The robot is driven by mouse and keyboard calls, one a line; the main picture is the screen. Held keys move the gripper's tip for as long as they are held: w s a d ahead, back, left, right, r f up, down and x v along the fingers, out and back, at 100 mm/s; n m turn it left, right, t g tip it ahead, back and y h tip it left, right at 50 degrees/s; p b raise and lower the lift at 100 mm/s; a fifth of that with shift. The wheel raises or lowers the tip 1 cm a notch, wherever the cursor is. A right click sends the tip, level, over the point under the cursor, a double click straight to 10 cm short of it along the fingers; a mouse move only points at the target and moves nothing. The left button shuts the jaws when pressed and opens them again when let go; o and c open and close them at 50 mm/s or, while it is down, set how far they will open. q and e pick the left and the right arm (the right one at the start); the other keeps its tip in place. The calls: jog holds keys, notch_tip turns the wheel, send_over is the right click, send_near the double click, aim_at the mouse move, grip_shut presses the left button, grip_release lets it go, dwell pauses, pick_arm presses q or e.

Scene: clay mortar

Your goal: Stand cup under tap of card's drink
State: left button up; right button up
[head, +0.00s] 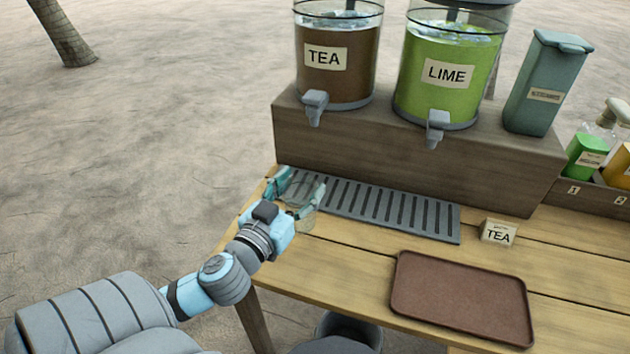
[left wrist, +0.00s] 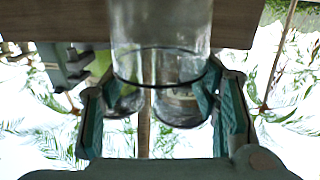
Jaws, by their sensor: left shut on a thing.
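The card (head: 498,233) reads TEA and stands on the table right of the drip grate. The tea dispenser (head: 337,75) with its grey tap (head: 315,106) stands at left on the wooden riser. The lime dispenser (head: 449,85) with its tap (head: 437,128) stands to its right. My left gripper (head: 298,193) is shut on a clear glass cup (head: 306,216) at the left end of the grate (head: 400,212), lower in the picture than the tea tap. The cup (left wrist: 160,35) fills the space between the fingers in the left wrist view. Whether its base touches anything is unclear.
A brown tray (head: 462,298) lies on the table (head: 330,262) at front right. A teal lidded container (head: 546,85) stands on the riser (head: 400,155). A green bottle (head: 586,157) and other bottles sit in a numbered rack at far right.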

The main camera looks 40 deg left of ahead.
pick_arm(q)
jog(key=a+n+y, duration=0.1)
jog(key=a+y, duration=0.1)
jog(key=shift+s+a+n+g+y, duration=0.3)
jog(key=shift+s+a+n+g, duration=0.05)
jog(key=shift+n+g, duration=0.05)
jog(key=b+x, duration=0.1)
jog(key=x, duration=1.6)
jog(key=shift+a+b, duration=0.1)
jog(key=shift+b, duration=0.25)
notch_tip(320, 180, down, 3)
jog(key=shift+f+b, duration=0.1)
jog(key=shift+b, duration=0.8)
jog(key=shift+f, duration=0.25)
jog(key=shift+w+r, duration=0.1)
jog(key=shift+f, duration=0.25)
jog(key=o, duration=1.1)
jog(key=shift+r, duration=0.1)
pick_arm(e)
jog(key=f, duration=0.1)
jog(key=d+f, duration=0.1)
jog(key=f, duration=0.1)
jog(key=shift+w+d+f, duration=0.2)
jog(key=shift+w+d, duration=0.05)
jog(key=shift+d, duration=0.15)
